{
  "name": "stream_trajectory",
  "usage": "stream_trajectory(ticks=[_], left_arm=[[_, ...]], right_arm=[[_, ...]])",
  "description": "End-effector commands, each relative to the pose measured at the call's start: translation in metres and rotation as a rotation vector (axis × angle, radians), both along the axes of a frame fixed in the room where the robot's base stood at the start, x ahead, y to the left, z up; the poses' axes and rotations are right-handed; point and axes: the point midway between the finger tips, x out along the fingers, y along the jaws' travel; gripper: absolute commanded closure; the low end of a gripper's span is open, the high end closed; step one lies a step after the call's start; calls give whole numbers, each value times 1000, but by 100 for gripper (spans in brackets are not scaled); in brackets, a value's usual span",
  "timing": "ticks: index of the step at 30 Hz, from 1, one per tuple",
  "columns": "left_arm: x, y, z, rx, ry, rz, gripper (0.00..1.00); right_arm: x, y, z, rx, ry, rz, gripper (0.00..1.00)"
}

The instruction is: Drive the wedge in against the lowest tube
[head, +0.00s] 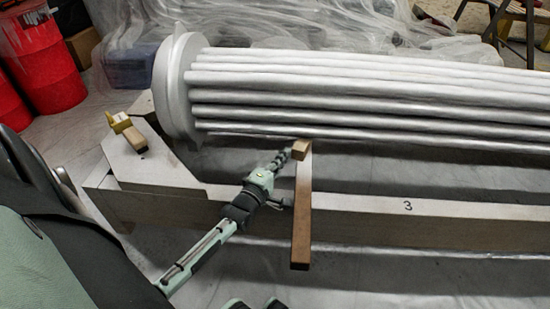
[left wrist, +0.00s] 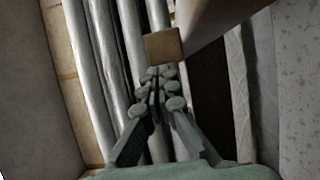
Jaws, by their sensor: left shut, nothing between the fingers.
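A long brown wooden wedge (head: 302,215) lies across the pale beam, with a small block-like end (head: 300,149) towards the tubes. This end (left wrist: 163,46) also shows in the left wrist view. The lowest tube (head: 400,144) of the grey bundle runs just beyond it. I cannot tell whether wedge and tube touch. My left gripper (head: 287,156) is shut and empty, at the left of the wedge's tube-side end. In the left wrist view its fingertips (left wrist: 160,74) are right at the block's edge; contact is unclear.
The beam (head: 408,206), marked 3, runs to the right under the tubes. A white round end plate (head: 174,90) closes the bundle at left. A yellow and wooden piece (head: 127,131) lies on the beam's end block. Red drums (head: 40,62) stand at far left.

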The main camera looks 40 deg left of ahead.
Motion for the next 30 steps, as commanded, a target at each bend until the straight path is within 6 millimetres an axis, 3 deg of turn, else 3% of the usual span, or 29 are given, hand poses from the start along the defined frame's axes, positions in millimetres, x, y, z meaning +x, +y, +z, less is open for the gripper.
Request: stream_trajectory(ticks=[10, 17, 30], left_arm=[[1, -1, 1, 0, 0, 0, 100], [18, -13, 2, 0, -2, 1, 100], [18, -15, 0, -1, 3, -2, 100]], right_arm=[[0, 1, 2, -10, -5, 1, 60], [-4, -1, 5, 0, -9, 1, 60], [-1, -2, 0, 15, 16, -1, 60]])
